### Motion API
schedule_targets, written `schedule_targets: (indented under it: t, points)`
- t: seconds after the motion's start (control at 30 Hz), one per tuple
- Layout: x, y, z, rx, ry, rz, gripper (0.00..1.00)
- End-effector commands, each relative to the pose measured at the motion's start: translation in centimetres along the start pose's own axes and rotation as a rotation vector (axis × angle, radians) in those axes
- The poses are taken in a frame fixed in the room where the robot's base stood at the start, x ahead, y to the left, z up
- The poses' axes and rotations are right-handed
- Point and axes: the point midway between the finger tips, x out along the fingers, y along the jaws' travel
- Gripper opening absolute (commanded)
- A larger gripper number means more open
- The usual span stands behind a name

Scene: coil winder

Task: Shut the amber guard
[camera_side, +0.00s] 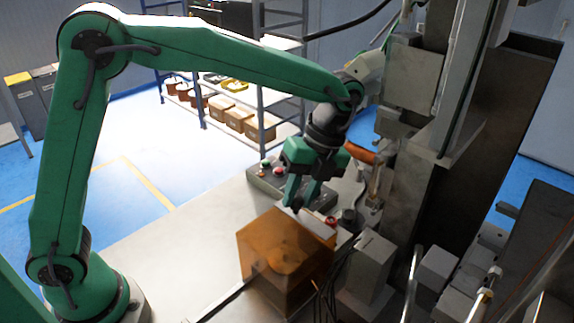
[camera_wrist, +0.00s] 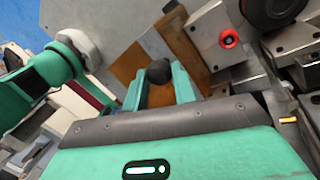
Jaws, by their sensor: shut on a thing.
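The amber guard (camera_side: 283,262) is a see-through box-like cover over the work at the front of the machine. A rounded shape shows dimly inside it. In the wrist view, part of the amber guard (camera_wrist: 128,62) shows beyond my fingers. My gripper (camera_side: 303,204) is at the guard's upper edge, coming from above. In the wrist view, my gripper (camera_wrist: 159,82) has its two green fingers on either side of a dark round knob (camera_wrist: 159,71) and is shut on it. The knob is hidden by the fingers in the side view.
A control box (camera_side: 268,178) with red and green buttons stands behind my gripper. The tall grey machine column (camera_side: 450,130) rises close on the right, with metal blocks and rods in front. The grey table (camera_side: 185,240) is clear to the left. Shelves with bins stand behind.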

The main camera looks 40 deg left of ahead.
Motion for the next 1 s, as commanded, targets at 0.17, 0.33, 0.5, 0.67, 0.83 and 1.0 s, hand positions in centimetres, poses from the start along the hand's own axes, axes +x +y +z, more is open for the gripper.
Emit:
schedule_targets:
  t: [0.17,0.33,0.5,0.67,0.83,1.0]
  points:
    - [-0.3,-0.5,0.1,0.0,0.0,-0.021,0.0]
    - [-0.3,-0.5,0.2,-0.001,0.0,-0.022,0.35]
    - [-0.2,-0.4,0.1,-0.001,0.0,-0.017,0.49]
    - [-0.2,-0.4,0.1,-0.001,0.0,-0.014,0.49]
    - [-0.5,-0.3,0.1,-0.001,0.0,-0.013,0.49]
    - [-1.5,-0.4,0.1,-0.001,0.0,-0.014,0.49]
